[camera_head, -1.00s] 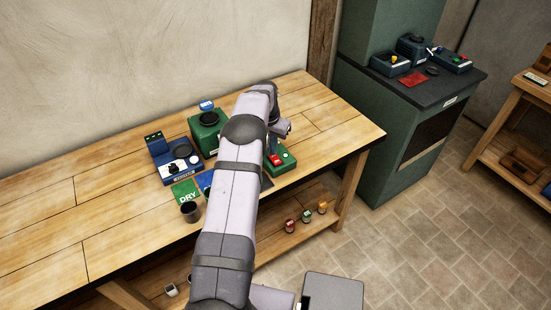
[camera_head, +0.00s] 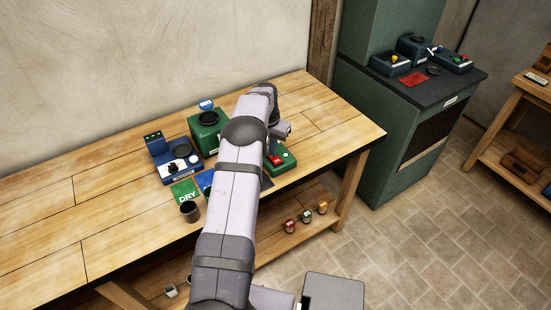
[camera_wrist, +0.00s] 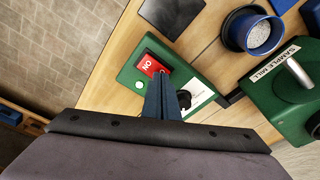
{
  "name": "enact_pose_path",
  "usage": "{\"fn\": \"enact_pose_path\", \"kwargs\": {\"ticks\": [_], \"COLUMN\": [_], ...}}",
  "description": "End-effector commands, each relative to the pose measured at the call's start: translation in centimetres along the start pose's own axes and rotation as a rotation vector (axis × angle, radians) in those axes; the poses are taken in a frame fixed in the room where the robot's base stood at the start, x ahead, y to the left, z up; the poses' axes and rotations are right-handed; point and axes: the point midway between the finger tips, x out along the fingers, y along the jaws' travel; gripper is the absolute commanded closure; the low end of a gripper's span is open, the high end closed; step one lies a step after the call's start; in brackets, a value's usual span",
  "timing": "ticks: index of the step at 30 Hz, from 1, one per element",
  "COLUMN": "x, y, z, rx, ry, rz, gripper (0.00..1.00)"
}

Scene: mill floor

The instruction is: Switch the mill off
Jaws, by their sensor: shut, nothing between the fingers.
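The sample mill (camera_head: 207,133) is a green unit on the wooden bench; its label and metal spout show in the wrist view (camera_wrist: 285,100). Its green control box (camera_wrist: 130,75) has a red rocker switch (camera_wrist: 149,65) with "ON" readable on it, and a white dial plate with a dark knob (camera_wrist: 184,98). The box also shows in the head view (camera_head: 286,157), partly behind my arm. My gripper (camera_wrist: 160,76) is shut and empty, its blue fingers over the box with the tips beside the red switch. I cannot tell whether they touch it. My arm hides the fingers in the head view.
A blue cup of pale grains (camera_wrist: 256,36) stands beside the mill, near a dark pad (camera_wrist: 172,15). A blue scale-like device (camera_head: 178,165), a green DRY card (camera_head: 186,192) and a dark cup (camera_head: 190,211) lie to the left. The bench's far left is clear.

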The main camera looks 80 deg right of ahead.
Motion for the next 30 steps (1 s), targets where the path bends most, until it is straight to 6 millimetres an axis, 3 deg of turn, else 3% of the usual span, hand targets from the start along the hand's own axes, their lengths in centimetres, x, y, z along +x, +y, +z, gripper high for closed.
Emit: {"fn": "enact_pose_path", "kwargs": {"ticks": [11, 30], "x": [-0.2, -4.7], "y": [0.1, 0.0], "z": [0.0, -0.7], "rx": [0.0, 0.0], "ry": [-0.002, 0.0], "rz": [0.001, 0.0], "gripper": [1.0, 1.0]}}
